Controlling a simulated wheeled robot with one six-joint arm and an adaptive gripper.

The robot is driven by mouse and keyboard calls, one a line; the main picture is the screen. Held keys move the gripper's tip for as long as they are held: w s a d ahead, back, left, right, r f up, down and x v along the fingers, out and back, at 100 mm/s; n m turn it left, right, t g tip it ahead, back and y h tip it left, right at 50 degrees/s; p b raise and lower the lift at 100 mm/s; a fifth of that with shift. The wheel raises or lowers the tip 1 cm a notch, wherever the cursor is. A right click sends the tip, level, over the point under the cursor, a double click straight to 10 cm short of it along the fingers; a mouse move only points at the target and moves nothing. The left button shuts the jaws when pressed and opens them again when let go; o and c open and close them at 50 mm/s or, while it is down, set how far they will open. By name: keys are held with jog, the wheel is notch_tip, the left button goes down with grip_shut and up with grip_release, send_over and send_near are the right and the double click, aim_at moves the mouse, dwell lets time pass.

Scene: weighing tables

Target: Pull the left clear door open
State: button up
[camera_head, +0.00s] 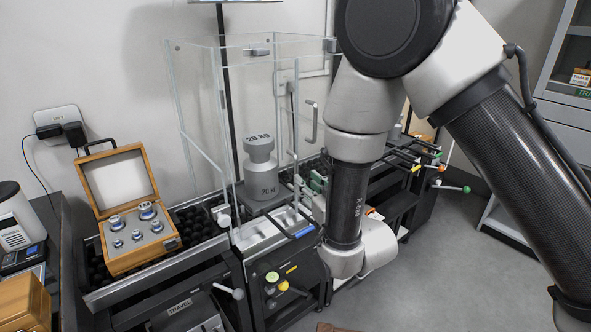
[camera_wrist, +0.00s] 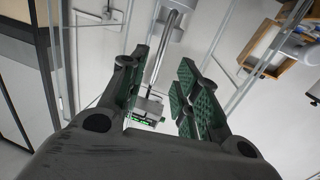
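A clear case (camera_head: 240,45) stands around a grey 20 kg weight (camera_head: 262,170) on the weighing plate. Its left clear pane (camera_head: 192,105) is upright; whether it is fully closed is hard to tell. A grey bow handle (camera_head: 312,120) shows at the case's right side. My gripper (camera_head: 313,188), partly hidden by my wrist, is low at the right front of the case. In the wrist view my gripper (camera_wrist: 158,98) is open, green-padded fingers apart, with nothing visibly gripped. A metal rod (camera_wrist: 163,48) shows beyond the fingers.
An open wooden box (camera_head: 128,205) of small weights stands left of the case on black rollers (camera_head: 195,218). Knobs and levers (camera_head: 283,284) stick out from the front below the case. Floor (camera_head: 430,285) is clear at the right.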

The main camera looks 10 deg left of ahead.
aim_at(296, 169)
jog(key=x, duration=0.5)
jog(key=r+x, duration=0.1)
jog(key=x, duration=0.1)
jog(key=shift+w+a, duration=0.25)
jog(key=shift+w, duration=0.1)
jog(key=shift+c, duration=0.2)
grip_shut()
